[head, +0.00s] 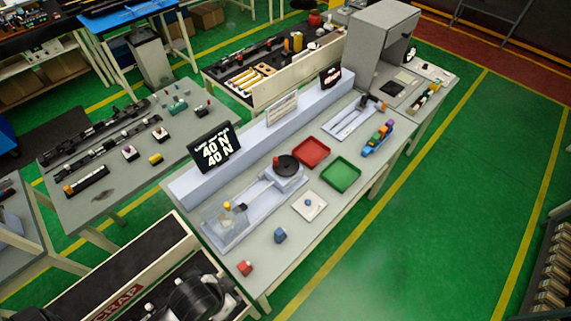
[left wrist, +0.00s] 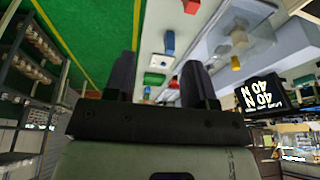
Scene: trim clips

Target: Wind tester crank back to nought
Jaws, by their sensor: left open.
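The tester stands on the long grey bench. Its black crank wheel (head: 288,165) carries a red knob (head: 276,160) on its left side. A clear cover (head: 223,221) stands at the tester's near end, with a yellow part at it; the cover also shows in the left wrist view (left wrist: 245,38). A black display (head: 215,150) behind reads 40 N on two lines; it appears inverted in the left wrist view (left wrist: 259,94). My left gripper (left wrist: 158,75) is open, its dark fingers apart with nothing visibly held. It is away from the crank. My right gripper is not in view.
A red tray (head: 311,152) and a green tray (head: 341,177) lie right of the crank. A white pad (head: 309,205), blue block (head: 280,235) and red block (head: 245,268) lie along the front edge. A scrap bin (head: 120,298) stands at lower left. Green floor is clear at right.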

